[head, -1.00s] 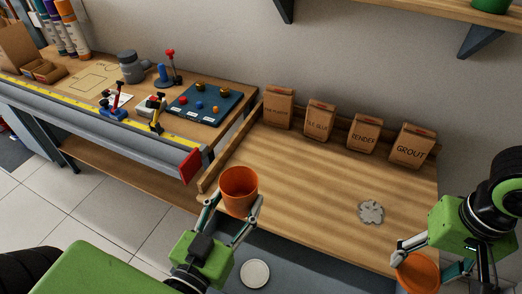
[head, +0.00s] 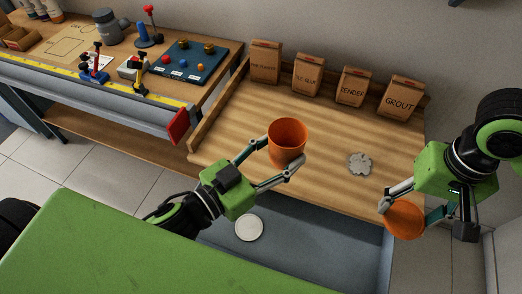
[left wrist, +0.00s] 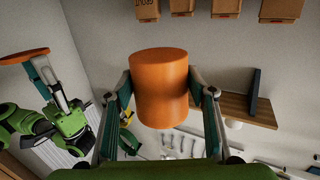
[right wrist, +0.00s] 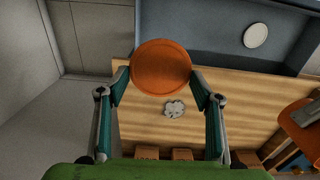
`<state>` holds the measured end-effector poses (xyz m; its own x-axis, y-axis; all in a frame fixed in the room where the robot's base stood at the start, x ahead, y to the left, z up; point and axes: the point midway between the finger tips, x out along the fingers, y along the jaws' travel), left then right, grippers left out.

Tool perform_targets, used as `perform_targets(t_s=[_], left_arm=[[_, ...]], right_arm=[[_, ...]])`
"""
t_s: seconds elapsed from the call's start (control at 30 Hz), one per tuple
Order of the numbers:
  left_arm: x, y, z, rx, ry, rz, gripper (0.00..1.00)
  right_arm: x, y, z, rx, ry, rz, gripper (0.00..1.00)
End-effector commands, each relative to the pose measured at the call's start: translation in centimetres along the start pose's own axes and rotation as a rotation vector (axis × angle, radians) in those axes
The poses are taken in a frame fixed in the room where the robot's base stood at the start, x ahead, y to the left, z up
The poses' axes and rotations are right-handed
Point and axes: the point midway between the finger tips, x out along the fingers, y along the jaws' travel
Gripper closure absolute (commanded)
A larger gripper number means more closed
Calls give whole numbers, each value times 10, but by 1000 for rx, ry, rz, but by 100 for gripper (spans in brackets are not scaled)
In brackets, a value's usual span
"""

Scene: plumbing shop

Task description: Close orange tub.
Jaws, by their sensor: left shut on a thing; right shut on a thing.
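The orange tub (head: 287,141) is an open, empty-looking cup held upright between the fingers of my left gripper (head: 278,160), above the front left of the wooden bench. It also fills the middle of the left wrist view (left wrist: 160,90). My right gripper (head: 412,212) is shut on a round orange lid (head: 405,220) at the bench's front right corner. The lid shows face-on as a disc in the right wrist view (right wrist: 161,67). Tub and lid are well apart.
The wooden bench (head: 240,125) bears a grey splat-shaped patch (head: 359,163) and, along its back, several brown bags including GROUT (head: 401,97). A white disc (head: 249,228) lies below the front edge. A side table with tools (head: 182,62) stands left.

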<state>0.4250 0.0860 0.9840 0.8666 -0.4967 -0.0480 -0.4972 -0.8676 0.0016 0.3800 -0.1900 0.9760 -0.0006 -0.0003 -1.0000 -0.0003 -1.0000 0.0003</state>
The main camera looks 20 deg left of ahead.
Motion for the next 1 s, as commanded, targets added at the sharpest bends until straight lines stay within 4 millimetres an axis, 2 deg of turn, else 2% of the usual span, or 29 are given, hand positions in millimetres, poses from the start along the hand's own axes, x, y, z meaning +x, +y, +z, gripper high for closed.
perform_targets(t_s=[0.2,0.4,0.87,1.0], left_arm=[[20,14,-3,12,1,111,83],[29,21,-4,12,-1,165,83],[31,23,-3,10,-3,179,83],[31,23,-4,10,-2,179,83]], right_arm=[[0,0,0,0,0,0,51],[0,0,0,0,0,0,51],[0,0,0,0,0,0,51],[-5,-8,-8,9,2,-1,51]])
